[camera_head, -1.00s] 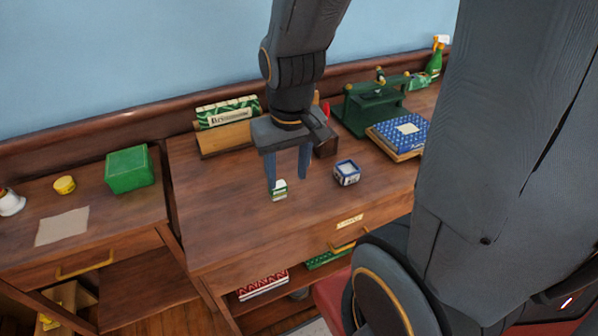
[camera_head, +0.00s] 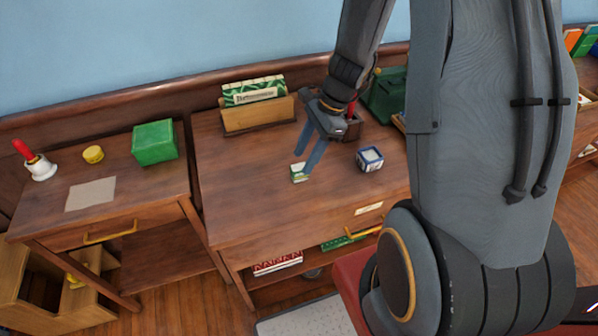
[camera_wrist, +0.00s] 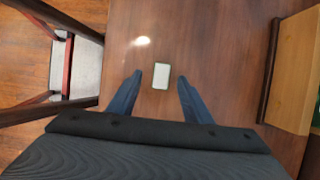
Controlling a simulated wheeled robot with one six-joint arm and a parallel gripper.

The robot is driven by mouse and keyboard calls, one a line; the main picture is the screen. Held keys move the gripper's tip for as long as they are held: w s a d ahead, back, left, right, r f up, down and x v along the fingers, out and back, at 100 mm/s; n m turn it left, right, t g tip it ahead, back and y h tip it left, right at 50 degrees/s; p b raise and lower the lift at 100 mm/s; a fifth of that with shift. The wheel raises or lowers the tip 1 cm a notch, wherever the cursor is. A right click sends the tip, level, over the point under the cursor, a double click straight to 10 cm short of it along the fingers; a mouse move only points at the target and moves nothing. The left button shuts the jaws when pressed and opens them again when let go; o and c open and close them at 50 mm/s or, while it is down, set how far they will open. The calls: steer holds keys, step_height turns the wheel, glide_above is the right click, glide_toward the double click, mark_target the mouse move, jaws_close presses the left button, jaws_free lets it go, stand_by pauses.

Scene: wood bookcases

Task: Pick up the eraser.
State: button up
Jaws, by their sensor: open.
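The eraser (camera_head: 299,173) is a small white block with a green sleeve on the brown desk top (camera_head: 240,190). In the wrist view the eraser (camera_wrist: 161,76) is a pale, upright rectangle. My gripper (camera_head: 303,164) points down at it with its two blue-grey fingers apart. In the wrist view the fingertips (camera_wrist: 160,77) lie on the left and right of the eraser, with a gap on each side. Nothing is held. Whether the tips are level with the eraser or above it I cannot tell.
A blue-and-white box (camera_head: 370,158) stands to the right of the eraser. A wooden holder (camera_head: 258,117) stands behind it, and a dark container (camera_head: 352,128) is close to my wrist. The front left of the desk is clear. A green box (camera_head: 155,142) is on the left table.

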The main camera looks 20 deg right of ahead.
mark_target(301, 166)
steer(key=shift+d+p+x, duration=0.15)
steer(key=shift+p+x, duration=0.25)
steer(key=shift+x, duration=1.05)
steer(key=shift+d+p+x, duration=0.2)
steer(key=shift+p+x, duration=0.15)
steer(key=shift+x, duration=1.1)
steer(key=shift+w+f, duration=0.1)
steer(key=shift+w, duration=0.05)
steer(key=c, duration=1.1)
jaws_close()
steer(key=shift+r+b, duration=0.7)
steer(key=shift+r, duration=4.3)
